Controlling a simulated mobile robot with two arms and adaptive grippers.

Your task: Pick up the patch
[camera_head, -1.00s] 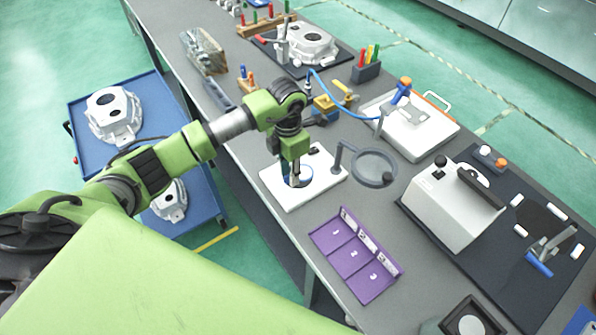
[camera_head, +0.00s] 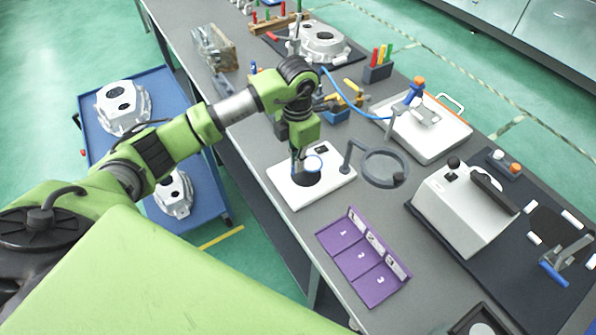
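The patch (camera_head: 314,163) looks like a small pale disc with a blue rim, in the middle of the head view. It is just above a dark round area (camera_head: 307,179) on a white square plate (camera_head: 287,190). My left gripper (camera_head: 299,166) points down over the plate, with its fingertips at the left edge of the patch. It appears shut on the patch and holds it a little off the plate. The fingertips are small and partly hidden by the green wrist. My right gripper is not in view.
A ring-shaped magnifier (camera_head: 385,152) on an arm stands right of the plate. A purple tray (camera_head: 362,257) with numbered sections lies nearer. A white machine (camera_head: 462,208) stands at right, and a white tray (camera_head: 440,146) behind. A blue cart (camera_head: 170,92) with castings is at left.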

